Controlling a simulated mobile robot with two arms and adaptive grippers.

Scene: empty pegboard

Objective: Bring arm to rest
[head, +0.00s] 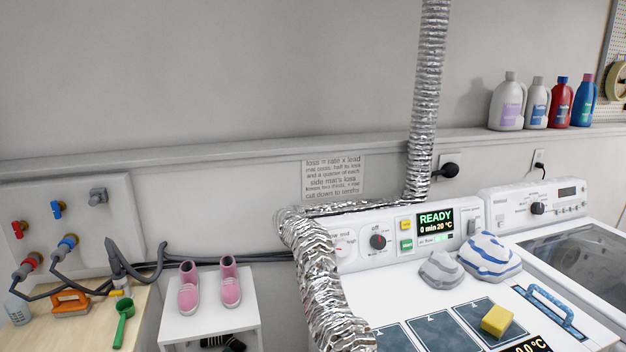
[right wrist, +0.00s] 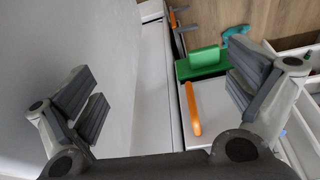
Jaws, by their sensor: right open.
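My right gripper (right wrist: 166,84) shows in the right wrist view with its two grey padded fingers spread wide apart. Nothing is between the fingers, and the gripper is open and empty. Neither of my arms shows in the head view, and my left gripper is in no view.
The head view shows a white machine with a yellow sponge (head: 496,320) and two striped bundles (head: 489,256), a silver duct (head: 325,285), and pink shoes (head: 230,281) on a white stand. Beyond my right gripper are a green block (right wrist: 202,63) and an orange handle (right wrist: 192,108).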

